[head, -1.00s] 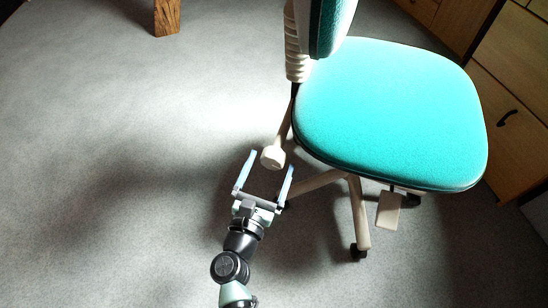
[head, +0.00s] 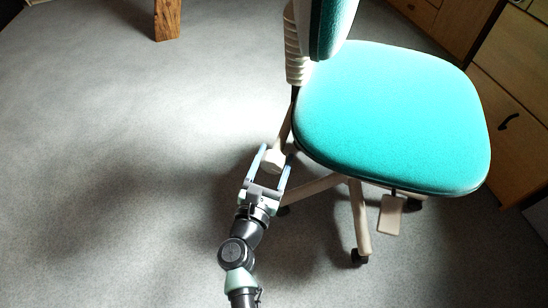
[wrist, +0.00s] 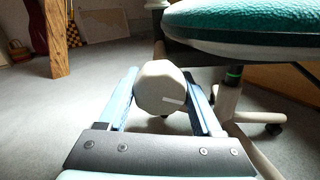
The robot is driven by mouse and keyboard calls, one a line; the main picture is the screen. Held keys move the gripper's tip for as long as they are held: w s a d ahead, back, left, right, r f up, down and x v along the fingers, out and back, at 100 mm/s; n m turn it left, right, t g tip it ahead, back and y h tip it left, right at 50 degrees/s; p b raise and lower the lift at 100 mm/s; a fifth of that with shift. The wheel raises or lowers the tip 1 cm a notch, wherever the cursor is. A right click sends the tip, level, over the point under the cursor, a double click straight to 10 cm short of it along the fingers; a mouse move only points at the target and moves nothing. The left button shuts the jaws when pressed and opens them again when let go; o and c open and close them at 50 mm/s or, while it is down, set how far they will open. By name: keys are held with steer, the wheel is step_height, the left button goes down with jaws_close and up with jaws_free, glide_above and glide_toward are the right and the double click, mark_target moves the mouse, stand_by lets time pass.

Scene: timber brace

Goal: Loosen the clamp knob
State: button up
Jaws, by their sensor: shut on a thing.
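The clamp knob (wrist: 160,88) is a cream, many-sided knob with a pale mark on its face. It sits on the side of the office chair, below the backrest, and also shows in the head view (head: 273,159). My gripper (head: 275,157) has one finger on either side of the knob and is shut on it; it also shows in the wrist view (wrist: 164,92). The shaft behind the knob is mostly hidden in the wrist view.
The chair's turquoise seat (head: 395,115) overhangs close to the right of my gripper. A beige chair leg (head: 360,220) and a lever paddle (head: 391,214) are below. Wooden cabinets (head: 505,90) stand at right, a timber post (head: 167,18) at the back. The floor at left is clear.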

steer(key=shift+c, duration=0.9)
